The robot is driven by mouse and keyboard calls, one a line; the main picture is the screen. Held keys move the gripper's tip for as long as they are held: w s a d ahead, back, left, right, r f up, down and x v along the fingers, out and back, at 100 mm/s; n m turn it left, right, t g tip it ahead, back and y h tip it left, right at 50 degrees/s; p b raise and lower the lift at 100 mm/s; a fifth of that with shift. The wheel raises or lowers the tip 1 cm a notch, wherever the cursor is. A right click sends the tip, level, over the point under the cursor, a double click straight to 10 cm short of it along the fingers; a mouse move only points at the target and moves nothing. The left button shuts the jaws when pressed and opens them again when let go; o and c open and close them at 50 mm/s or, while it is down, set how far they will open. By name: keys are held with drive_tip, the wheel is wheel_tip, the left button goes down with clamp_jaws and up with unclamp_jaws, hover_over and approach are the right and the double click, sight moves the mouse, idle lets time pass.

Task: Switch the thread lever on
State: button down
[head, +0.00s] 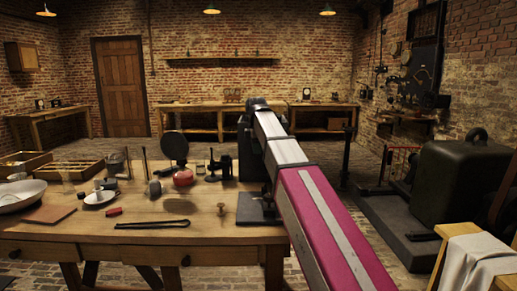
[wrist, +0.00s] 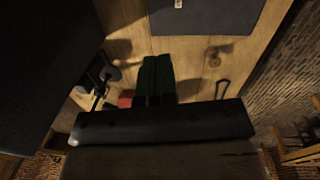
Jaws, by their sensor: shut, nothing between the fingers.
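I cannot make out the thread lever for sure in either view. A dark flat plate (head: 256,209) lies at the right end of the wooden table, partly behind my arm. In the wrist view the plate (wrist: 222,22) fills the top, with a small pale piece (wrist: 178,4) at the picture's edge. My gripper (wrist: 157,60) shows as two dark green fingers side by side, shut and empty, pointing at the tabletop short of the plate. In the head view my arm hides most of the gripper.
A small brass knob (head: 221,208) stands left of the plate; it also shows in the wrist view (wrist: 215,60). A large dark case (head: 460,185) stands at right.

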drive_tip(key=f, duration=0.3)
drive_tip(key=d+f, duration=0.1)
drive_tip(key=f, duration=0.1)
drive_tip(key=w+d+f, duration=0.1)
drive_tip(key=f, duration=0.2)
drive_tip(key=shift+f, duration=0.35)
drive_tip(key=shift+w+d+f, duration=0.1)
drive_tip(key=shift+d+f, duration=0.3)
drive_tip(key=shift+d, duration=0.1)
drive_tip(key=shift+d+f, duration=0.2)
drive_tip(key=shift+d, duration=0.35)
drive_tip(key=shift+d+f, duration=0.15)
drive_tip(key=shift+d, duration=0.4)
drive_tip(key=shift+f, duration=0.1)
drive_tip(key=shift+d, duration=0.1)
